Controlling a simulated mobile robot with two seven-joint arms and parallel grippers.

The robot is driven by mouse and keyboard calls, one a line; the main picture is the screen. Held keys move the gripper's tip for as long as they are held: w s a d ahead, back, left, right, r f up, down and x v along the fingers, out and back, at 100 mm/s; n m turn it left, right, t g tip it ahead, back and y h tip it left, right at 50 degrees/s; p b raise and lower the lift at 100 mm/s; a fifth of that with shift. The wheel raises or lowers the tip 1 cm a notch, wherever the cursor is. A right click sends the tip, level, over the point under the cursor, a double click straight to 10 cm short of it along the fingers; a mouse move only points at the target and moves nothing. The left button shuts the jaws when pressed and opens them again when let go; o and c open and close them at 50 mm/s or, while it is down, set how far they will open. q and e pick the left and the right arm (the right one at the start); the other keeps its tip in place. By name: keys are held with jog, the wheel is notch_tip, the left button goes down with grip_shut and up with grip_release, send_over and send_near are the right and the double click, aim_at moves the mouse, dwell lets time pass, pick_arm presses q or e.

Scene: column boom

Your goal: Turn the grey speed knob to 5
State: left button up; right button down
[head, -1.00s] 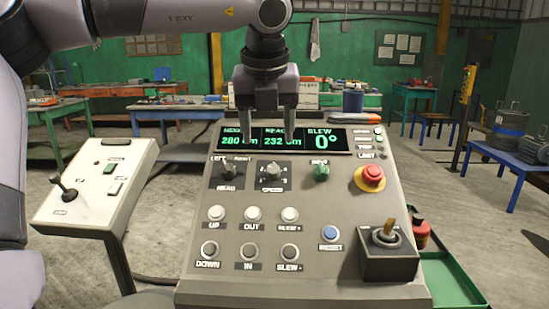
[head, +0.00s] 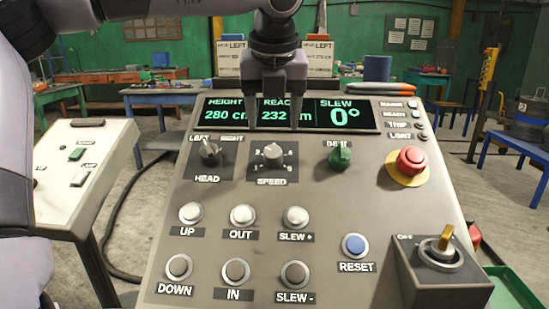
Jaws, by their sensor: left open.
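The grey speed knob (head: 273,154) sits on the sloping control panel (head: 330,255), above the SPEED label, with small marks around it that are too small to read. Its pointer is towards the top of the dial. My left gripper (head: 273,125) is open, its two fingers pointing down in front of the display, just above the knob in the picture. The fingers look apart from the knob and hold nothing. My right gripper is not in view.
The display (head: 347,115) reads height 280, reach 232, slew 0°. A HEAD selector (head: 209,152) is left of the knob, a green knob (head: 340,157) right. A red stop button (head: 411,160), several push buttons and a key switch (head: 441,250) also stand out from the panel.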

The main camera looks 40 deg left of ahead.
aim_at(273, 151)
pick_arm(q)
jog(key=x, duration=0.7)
jog(key=shift+f, duration=0.15)
jog(key=c, duration=1)
